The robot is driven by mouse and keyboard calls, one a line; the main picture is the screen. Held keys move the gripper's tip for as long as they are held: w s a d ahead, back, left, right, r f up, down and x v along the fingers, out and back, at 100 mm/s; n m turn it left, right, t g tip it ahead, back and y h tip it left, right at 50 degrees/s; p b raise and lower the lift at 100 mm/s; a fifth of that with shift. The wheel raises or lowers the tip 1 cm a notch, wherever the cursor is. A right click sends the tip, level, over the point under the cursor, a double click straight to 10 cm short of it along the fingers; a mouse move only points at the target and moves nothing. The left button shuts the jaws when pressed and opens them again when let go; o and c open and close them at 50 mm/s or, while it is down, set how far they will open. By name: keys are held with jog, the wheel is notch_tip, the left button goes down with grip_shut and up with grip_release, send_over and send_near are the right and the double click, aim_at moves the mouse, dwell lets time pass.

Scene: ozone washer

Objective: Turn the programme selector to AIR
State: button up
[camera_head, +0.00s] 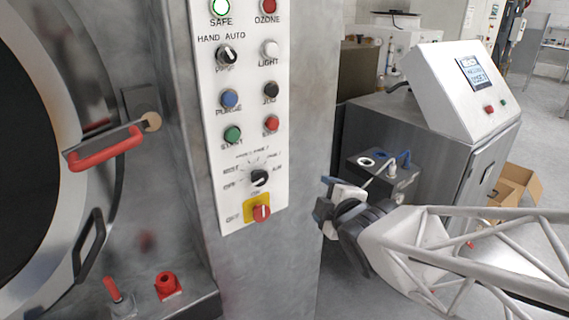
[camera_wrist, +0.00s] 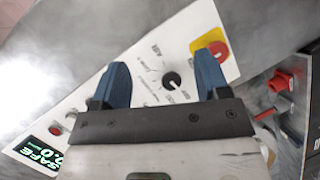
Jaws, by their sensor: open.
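The programme selector (camera_head: 260,178) is a black knob low on the white control panel, with printed labels around it; AIR is at its right. I cannot tell surely which label its pointer faces. It also shows in the wrist view (camera_wrist: 171,80), between my two blue fingers in the picture. My gripper (camera_head: 324,203) is to the right of the panel, apart from the knob. In the wrist view my gripper (camera_wrist: 162,62) is open and empty, with its fingers spread and turned towards the panel.
A red switch on a yellow plate (camera_head: 261,213) sits just below the selector. Several buttons and a HAND AUTO knob (camera_head: 227,55) are above. A red door handle (camera_head: 105,148) juts out at left. A grey cabinet with a screen (camera_head: 476,72) stands behind my arm.

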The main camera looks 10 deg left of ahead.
aim_at(261, 179)
jog(key=s+a+n+y, duration=0.2)
jog(key=a+n+y, duration=0.4)
jog(key=a+n, duration=0.1)
jog(key=shift+a+r, duration=0.4)
jog(key=shift+a, duration=0.5)
jog(key=shift+w+a, duration=0.15)
jog(key=shift+w, duration=0.05)
jog(key=shift+x, duration=3.65)
jog(key=shift+f, duration=0.1)
jog(key=c, duration=0.9)
